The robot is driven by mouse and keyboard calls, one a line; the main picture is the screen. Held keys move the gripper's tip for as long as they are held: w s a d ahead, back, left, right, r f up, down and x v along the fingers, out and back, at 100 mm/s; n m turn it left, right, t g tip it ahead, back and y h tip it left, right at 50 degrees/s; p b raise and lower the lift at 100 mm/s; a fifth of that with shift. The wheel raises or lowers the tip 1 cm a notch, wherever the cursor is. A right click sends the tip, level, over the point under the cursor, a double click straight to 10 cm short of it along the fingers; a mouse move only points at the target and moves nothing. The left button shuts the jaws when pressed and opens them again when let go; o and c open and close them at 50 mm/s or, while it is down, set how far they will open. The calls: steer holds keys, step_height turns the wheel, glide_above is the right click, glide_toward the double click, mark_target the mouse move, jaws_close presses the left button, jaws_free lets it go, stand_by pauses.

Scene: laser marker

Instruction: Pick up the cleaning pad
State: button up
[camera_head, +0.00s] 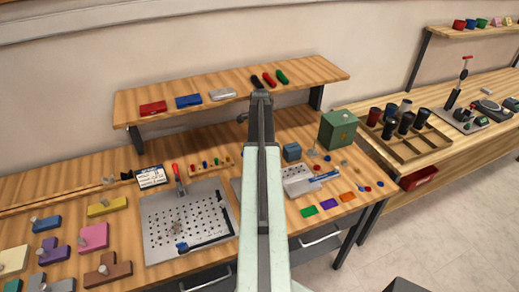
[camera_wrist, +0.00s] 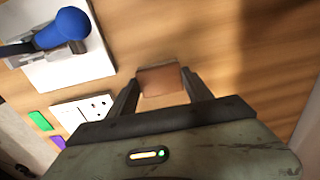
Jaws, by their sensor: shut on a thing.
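My gripper (camera_wrist: 160,76) shows in the wrist view, with its two dark fingers on either side of a small reddish-brown square block. This block, apparently the cleaning pad (camera_wrist: 161,81), sits between the fingertips, and the gripper is shut on it. Wood surface lies behind it; I cannot tell whether the pad touches the wood or is lifted. In the head view my arm runs up the middle, and I cannot make out the fingers or the pad there.
A pale fixture with a blue rounded part (camera_wrist: 68,28) stands left of the gripper. Green (camera_head: 310,211), purple (camera_head: 329,203) and orange (camera_head: 347,197) tiles lie near the bench's front edge. A green box (camera_head: 338,130) stands behind them. A raised shelf (camera_head: 190,107) spans the back.

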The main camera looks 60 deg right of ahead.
step_height(320, 180, up, 26)
steer(key=p, duration=2.4)
steer(key=shift+f, duration=0.15)
